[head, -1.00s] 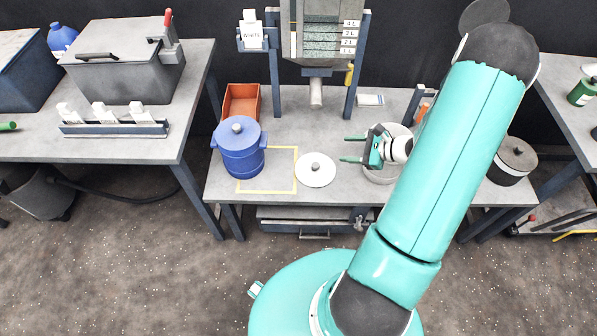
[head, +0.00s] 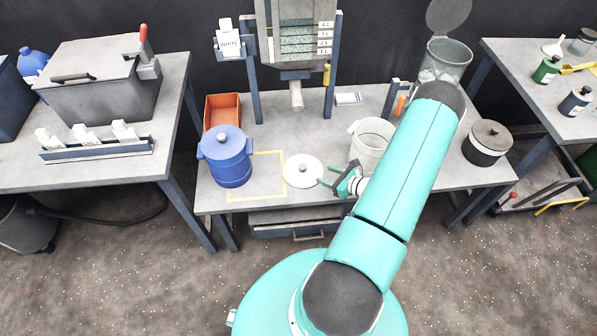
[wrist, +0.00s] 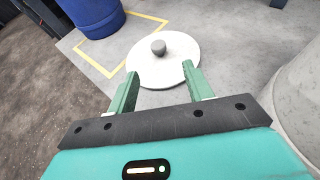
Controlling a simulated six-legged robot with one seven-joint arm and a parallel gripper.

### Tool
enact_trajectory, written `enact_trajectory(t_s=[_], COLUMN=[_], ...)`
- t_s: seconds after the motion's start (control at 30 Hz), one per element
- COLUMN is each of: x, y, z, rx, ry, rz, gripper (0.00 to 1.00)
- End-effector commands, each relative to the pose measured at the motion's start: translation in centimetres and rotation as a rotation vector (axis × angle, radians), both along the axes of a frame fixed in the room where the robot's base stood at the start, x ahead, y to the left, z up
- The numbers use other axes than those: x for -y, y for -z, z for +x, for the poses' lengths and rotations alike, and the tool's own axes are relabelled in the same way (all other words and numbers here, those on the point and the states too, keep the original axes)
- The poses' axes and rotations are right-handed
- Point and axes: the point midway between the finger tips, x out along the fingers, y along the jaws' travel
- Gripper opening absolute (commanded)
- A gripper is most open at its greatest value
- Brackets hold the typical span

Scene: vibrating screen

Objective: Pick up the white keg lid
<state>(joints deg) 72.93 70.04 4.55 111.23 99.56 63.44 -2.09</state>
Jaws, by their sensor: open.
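The white keg lid (head: 303,171) is a flat round disc with a grey knob, lying on the middle table between the blue keg and the white keg. It also shows in the wrist view (wrist: 173,68), just beyond my fingertips, with its knob (wrist: 158,47) toward the far side. My gripper (head: 326,175) is open and empty, to the right of the lid in the head view. In the wrist view my gripper's fingers (wrist: 157,80) point toward the lid, and their tips overlap its near edge. I cannot tell whether they touch it.
A lidded blue keg (head: 227,160) stands left of the lid, by a yellow outline (head: 285,154) on the table. An open white keg (head: 374,138) stands close right of my gripper. A black-and-white lidded pot (head: 487,146) is further right. An orange bin (head: 222,109) stands behind.

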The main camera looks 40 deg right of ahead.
Motion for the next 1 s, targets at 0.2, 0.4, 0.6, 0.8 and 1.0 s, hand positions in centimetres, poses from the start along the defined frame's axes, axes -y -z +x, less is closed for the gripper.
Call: enact_trajectory(t_s=[0.2, 0.4, 0.6, 0.8, 1.0], x=[-0.8, -1.4, -1.9, -2.7, -2.7], y=[1.7, 2.5, 3.1, 4.2, 4.5], z=[4.0, 6.3, 7.8, 10.6, 11.4], rx=[0.002, 0.001, 0.001, 0.001, 0.0], ry=[-0.004, -0.005, -0.007, -0.009, -0.006], rz=[0.001, 0.001, 0.001, 0.0, 0.0], gripper=[0.51, 0.51, 0.51, 0.51, 0.51])
